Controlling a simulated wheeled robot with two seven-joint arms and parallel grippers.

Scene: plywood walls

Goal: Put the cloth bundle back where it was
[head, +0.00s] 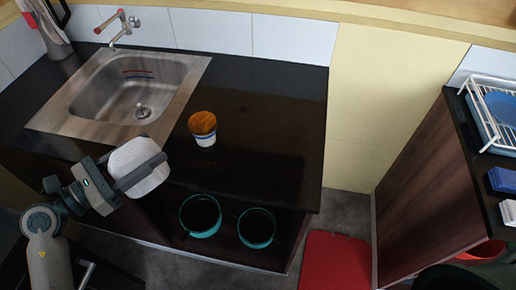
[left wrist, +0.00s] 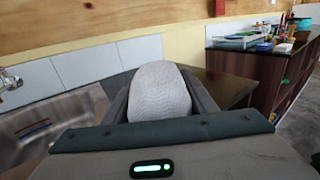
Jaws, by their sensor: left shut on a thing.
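My left gripper (head: 138,172) is shut on a white, rounded cloth bundle (head: 133,160), at the front edge of the dark counter (head: 262,130), below the sink in the head view. The bundle also shows in the left wrist view (left wrist: 160,92), between the two fingers, with a faint wavy pattern on it. I cannot tell whether the bundle touches the counter. My right gripper is in neither view.
A steel sink (head: 70,118) with a tap (head: 122,25) is set in the counter. An orange-topped cup (head: 203,128) stands right of the bundle. Two teal-rimmed pots (head: 201,232) sit on the shelf below. The counter right of the cup is clear. A red box (head: 335,262) stands on the floor.

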